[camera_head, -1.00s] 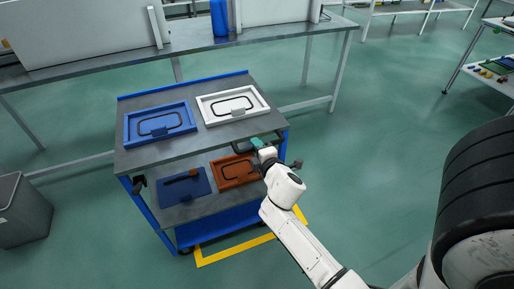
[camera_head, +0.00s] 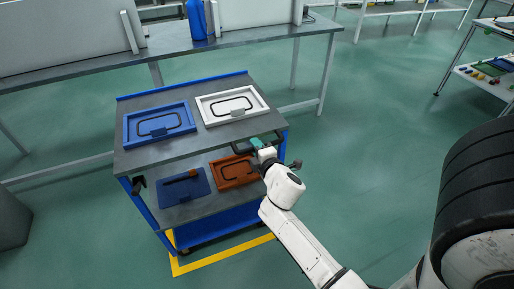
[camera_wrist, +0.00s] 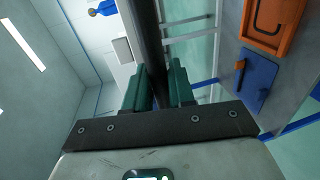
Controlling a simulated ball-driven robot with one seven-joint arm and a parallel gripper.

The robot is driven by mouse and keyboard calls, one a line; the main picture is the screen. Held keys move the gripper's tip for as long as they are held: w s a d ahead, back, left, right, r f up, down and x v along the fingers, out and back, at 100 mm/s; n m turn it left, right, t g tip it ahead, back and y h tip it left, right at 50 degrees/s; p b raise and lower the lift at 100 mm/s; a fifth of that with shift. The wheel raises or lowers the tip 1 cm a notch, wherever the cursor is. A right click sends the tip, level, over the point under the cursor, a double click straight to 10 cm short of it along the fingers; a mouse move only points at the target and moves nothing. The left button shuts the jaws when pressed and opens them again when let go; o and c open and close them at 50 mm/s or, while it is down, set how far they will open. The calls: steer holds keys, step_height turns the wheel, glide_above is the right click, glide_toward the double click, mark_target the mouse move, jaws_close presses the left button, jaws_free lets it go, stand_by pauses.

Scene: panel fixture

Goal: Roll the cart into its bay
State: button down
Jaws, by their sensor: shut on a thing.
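The blue cart (camera_head: 185,213) with grey shelves stands upright in the middle of the head view. My gripper (camera_head: 259,147) is at its right end, shut on the dark push handle. In the wrist view the teal fingers (camera_wrist: 160,86) close around the dark handle bar (camera_wrist: 148,38). The bay is a yellow floor outline (camera_head: 222,258); its near edge and near left corner show just in front of the cart's base. The cart hides the rest of the outline, so I cannot tell how squarely it sits inside.
Trays lie on the cart: blue (camera_head: 160,142), white (camera_head: 205,115), orange (camera_head: 222,181) and a blue panel (camera_head: 170,197). A long grey bench (camera_head: 235,40) stands close behind. A grey bin (camera_head: 10,222) is at the left edge. Floor to the right is open.

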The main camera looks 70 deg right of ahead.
steer(key=shift+f, duration=0.1)
steer(key=c, duration=1.1)
jaws_free()
steer(key=b+v, duration=0.1)
steer(key=v, duration=1)
steer(key=shift+b, duration=0.4)
steer(key=shift+w, duration=0.1)
